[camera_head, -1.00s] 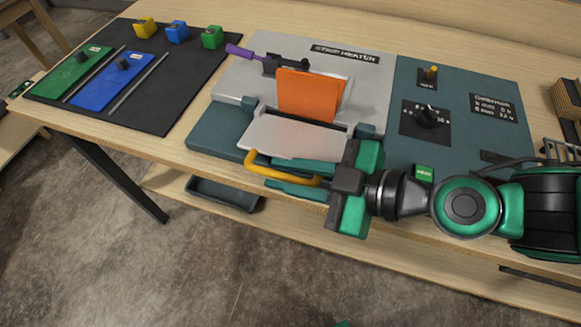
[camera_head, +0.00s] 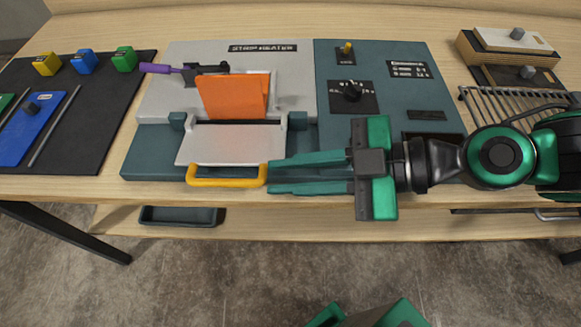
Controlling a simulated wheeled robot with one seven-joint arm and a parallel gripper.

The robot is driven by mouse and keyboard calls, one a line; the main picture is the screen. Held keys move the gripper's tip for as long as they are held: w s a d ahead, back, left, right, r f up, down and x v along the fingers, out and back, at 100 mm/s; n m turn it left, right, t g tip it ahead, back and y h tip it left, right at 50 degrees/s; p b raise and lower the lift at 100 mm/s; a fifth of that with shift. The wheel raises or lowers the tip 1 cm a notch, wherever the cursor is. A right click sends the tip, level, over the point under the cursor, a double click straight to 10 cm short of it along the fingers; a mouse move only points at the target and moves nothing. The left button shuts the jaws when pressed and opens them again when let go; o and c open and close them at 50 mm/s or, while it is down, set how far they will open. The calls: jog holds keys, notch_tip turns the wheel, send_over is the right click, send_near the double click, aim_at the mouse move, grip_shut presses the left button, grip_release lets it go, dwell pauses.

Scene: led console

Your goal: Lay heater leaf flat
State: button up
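The strip heater (camera_head: 150,108) is a grey and teal unit on the bench. Its leaf (camera_head: 230,145), a light grey plate with a yellow handle (camera_head: 225,182) along its front edge, lies at the front and looks flat or nearly so. An orange sheet (camera_head: 232,98) stands up behind the leaf, tilted a little. My gripper (camera_head: 272,175) comes in from the right with its two green fingers apart. Its fingertips are at the right end of the yellow handle; whether they touch it I cannot tell.
A wire rack (camera_head: 500,105) is farther right. A dark mat (camera_head: 105,130) with coloured blocks lies left. A purple-handled tool (camera_head: 160,68) sits at the heater's back left.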

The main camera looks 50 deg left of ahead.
jog(key=c, duration=0.4)
jog(key=shift+r, duration=0.15)
grip_shut()
notch_tip(320, 180, up, 3)
jog(key=m+g, duration=0.2)
send_over(244, 181)
jog(key=shift+d, duration=0.25)
jog(key=shift+a+f, duration=0.25)
jog(key=shift+f, duration=1.95)
